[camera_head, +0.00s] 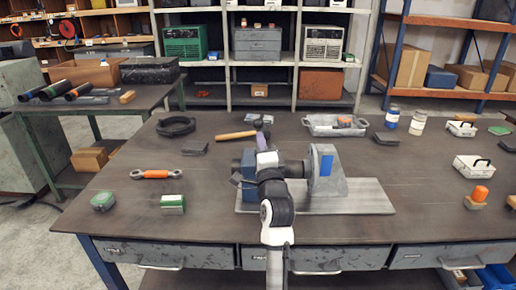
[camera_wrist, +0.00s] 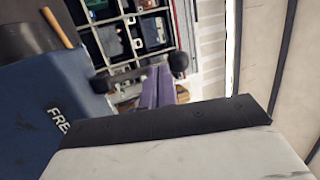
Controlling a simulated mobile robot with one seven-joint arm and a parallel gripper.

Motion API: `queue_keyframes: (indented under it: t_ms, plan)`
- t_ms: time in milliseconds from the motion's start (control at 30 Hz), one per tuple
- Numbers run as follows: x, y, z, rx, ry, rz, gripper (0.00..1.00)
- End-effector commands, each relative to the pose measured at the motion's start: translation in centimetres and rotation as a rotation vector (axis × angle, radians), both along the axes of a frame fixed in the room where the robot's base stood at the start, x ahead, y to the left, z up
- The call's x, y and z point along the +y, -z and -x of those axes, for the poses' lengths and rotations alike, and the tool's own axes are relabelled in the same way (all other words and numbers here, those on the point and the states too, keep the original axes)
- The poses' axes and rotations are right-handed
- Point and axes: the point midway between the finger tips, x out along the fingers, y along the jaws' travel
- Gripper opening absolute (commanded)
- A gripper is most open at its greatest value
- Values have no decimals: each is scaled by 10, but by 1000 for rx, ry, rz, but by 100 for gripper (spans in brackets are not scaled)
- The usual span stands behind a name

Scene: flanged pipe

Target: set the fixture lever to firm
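The fixture is a blue block (camera_head: 247,168) on a grey base plate (camera_head: 345,200), with a dark pipe running right into a grey flange stand (camera_head: 327,172). In the wrist view, the blue block (camera_wrist: 45,110) fills the left side, with lettering starting "FRE" on its face. A grey bar with a dark round knob (camera_wrist: 178,63) shows beside the block; it looks like the lever. My gripper (camera_head: 262,128) is above the block, and its narrow purple fingers (camera_wrist: 158,88) are close together by the bar. Whether they touch or hold it I cannot tell. My arm hides part of the block.
A hammer (camera_head: 235,135) lies just behind the fixture. An orange-centred link (camera_head: 157,173) and a green box (camera_head: 173,204) lie to the left. A grey tray (camera_head: 335,125) stands behind; white caddies (camera_head: 473,166) are at the right.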

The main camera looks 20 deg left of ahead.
Motion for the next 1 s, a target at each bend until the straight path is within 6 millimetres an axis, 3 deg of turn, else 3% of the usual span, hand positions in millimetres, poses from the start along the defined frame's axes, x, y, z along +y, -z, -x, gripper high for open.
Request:
queue_keyframes:
  t_ms: [500,1000]
  plan:
    - [9,-14,-35,-1,-1,-2,0]
    - [13,-14,-52,0,0,0,0]
